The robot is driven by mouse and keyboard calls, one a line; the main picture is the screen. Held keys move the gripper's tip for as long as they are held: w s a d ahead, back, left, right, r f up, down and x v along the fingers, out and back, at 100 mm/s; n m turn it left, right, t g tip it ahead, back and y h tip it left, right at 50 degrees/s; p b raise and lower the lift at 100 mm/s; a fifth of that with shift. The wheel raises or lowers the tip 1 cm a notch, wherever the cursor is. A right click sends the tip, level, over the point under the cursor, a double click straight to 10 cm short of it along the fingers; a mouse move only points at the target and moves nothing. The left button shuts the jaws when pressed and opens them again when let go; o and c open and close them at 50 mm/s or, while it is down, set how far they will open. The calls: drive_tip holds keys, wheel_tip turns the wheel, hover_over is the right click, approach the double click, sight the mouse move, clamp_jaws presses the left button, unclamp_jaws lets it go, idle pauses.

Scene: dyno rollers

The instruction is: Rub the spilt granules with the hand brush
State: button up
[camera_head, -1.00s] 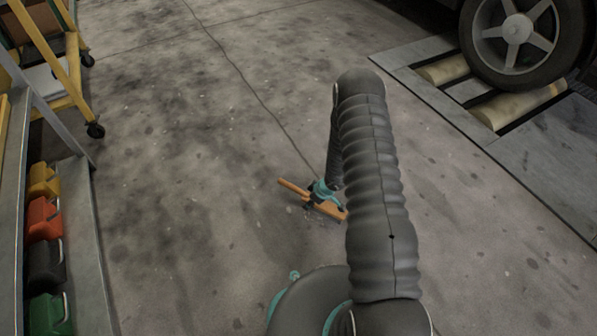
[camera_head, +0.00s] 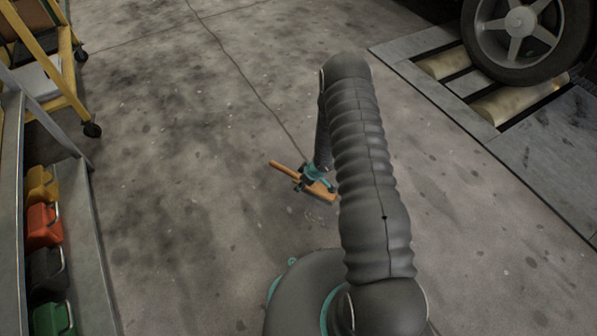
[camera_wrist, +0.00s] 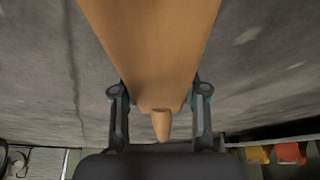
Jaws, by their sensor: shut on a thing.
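The hand brush is a long orange-tan wooden piece (camera_head: 284,168) low over the concrete floor in the head view, left of my arm. My gripper (camera_head: 313,177) is shut on it around its middle. In the wrist view the brush's wooden body (camera_wrist: 155,45) runs from the top edge down between the two fingers of my gripper (camera_wrist: 160,95). Its bristles are hidden, and I cannot tell whether they touch the floor. Faint pale specks that may be the spilt granules (camera_head: 316,213) lie on the floor just below the brush in the head view.
A grey shelf (camera_head: 85,240) with coloured containers (camera_head: 44,228) stands at the left, with a yellow wheeled cart (camera_head: 62,85) behind it. A car wheel (camera_head: 519,30) rests by the rollers (camera_head: 510,100) at upper right. The floor around the brush is clear.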

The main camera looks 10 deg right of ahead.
drive_tip(key=shift+r+p, duration=2.35)
drive_tip(key=shift+r, duration=0.55)
